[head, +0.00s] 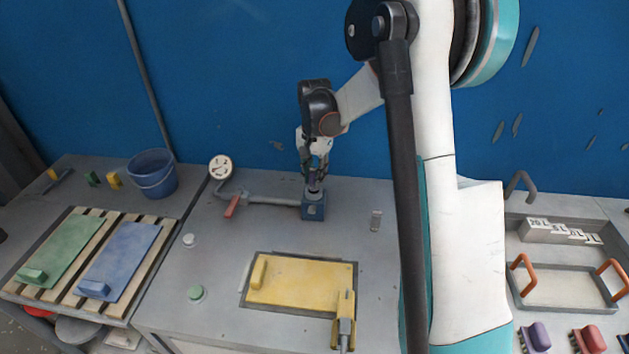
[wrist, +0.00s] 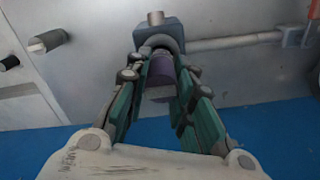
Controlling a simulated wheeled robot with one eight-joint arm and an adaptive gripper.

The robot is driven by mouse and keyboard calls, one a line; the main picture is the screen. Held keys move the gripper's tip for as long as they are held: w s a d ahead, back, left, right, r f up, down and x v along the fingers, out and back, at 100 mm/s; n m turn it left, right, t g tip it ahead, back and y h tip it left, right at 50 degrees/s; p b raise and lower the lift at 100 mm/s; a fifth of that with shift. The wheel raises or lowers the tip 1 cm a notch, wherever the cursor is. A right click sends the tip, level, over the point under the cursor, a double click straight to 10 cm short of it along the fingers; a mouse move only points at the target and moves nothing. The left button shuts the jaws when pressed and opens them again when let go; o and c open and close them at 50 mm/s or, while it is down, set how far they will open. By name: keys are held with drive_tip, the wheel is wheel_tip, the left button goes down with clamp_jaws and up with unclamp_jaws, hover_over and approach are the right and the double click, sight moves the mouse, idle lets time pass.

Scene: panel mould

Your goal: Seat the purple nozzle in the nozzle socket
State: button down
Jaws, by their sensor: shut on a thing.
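The purple nozzle (wrist: 161,73) is between the fingers of my gripper (wrist: 161,82) in the wrist view, and the fingers are shut on it. In the head view my gripper (head: 315,174) points down over the blue socket block (head: 313,209), with the nozzle (head: 314,187) just under the fingertips. In the wrist view the nozzle's far end meets the grey ring of the nozzle socket (wrist: 158,43) in line. The fingers and ring hide the contact, so I cannot tell how deep the nozzle sits.
A pipe with a red lever (head: 232,206) and a round gauge (head: 220,167) joins the block from the left. A yellow panel (head: 300,280) lies in front. A blue bucket (head: 152,174) stands at the back left. The blue wall is close behind.

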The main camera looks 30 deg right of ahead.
drive_tip(key=shift+f, duration=0.95)
drive_tip(key=shift+r, duration=0.1)
drive_tip(key=c, duration=1.8)
unclamp_jaws()
drive_tip(key=shift+f, duration=0.2)
drive_tip(key=o, duration=0.4)
drive_tip(key=shift+r, duration=0.1)
